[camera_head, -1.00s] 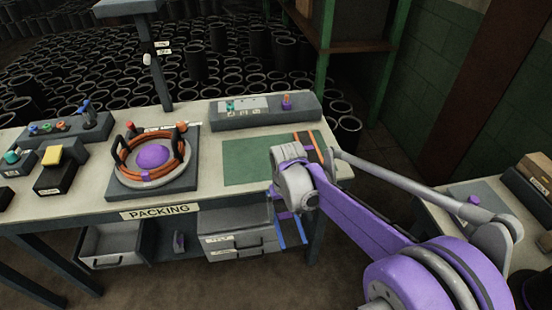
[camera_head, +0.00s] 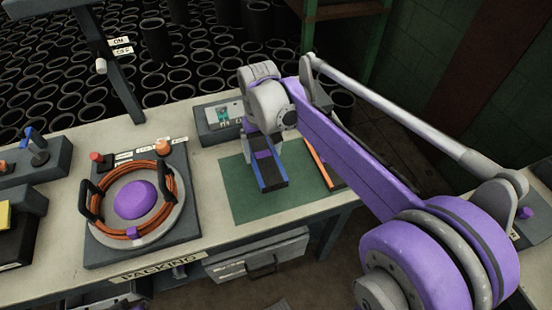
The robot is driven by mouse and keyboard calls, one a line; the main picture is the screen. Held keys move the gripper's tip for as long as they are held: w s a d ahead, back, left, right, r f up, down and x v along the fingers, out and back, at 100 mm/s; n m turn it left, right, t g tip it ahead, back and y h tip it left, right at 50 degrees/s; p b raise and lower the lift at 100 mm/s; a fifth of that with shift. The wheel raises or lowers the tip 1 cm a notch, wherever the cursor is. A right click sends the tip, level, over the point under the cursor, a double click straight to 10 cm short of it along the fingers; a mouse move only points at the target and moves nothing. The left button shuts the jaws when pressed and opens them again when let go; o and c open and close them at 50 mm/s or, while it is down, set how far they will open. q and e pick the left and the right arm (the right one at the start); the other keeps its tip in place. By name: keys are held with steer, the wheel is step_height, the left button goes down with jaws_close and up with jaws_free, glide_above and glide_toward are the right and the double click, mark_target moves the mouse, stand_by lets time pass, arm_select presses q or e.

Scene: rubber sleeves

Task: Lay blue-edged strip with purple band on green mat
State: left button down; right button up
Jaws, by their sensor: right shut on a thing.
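The blue-edged strip (camera_head: 271,179) is dark with blue along its edge and has a purple band (camera_head: 263,155) across it. My right gripper (camera_head: 261,143) is shut on its far end, and the arm hides part of the grip. The strip is over the green mat (camera_head: 242,200); I cannot tell whether it touches the mat. An orange-edged dark strip (camera_head: 318,164) lies at the mat's right side, partly hidden by my right arm. My left gripper is not in view.
A round fixture with orange rings and a purple dome (camera_head: 135,200) stands left of the mat. A grey control box (camera_head: 216,117) is behind the mat. A drawer (camera_head: 262,262) shows below the table's front edge. The mat's left part is bare.

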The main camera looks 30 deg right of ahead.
mark_target(265, 165)
steer(key=f, duration=0.5)
steer(key=shift+s+f, duration=0.25)
steer(key=shift+w+f+b, duration=0.1)
steer(key=shift+f+b, duration=0.4)
steer(key=shift+f, duration=1.6)
steer(key=shift+f, duration=0.2)
steer(key=o, duration=0.8)
steer(key=shift+r, duration=0.1)
steer(key=shift+o, duration=0.2)
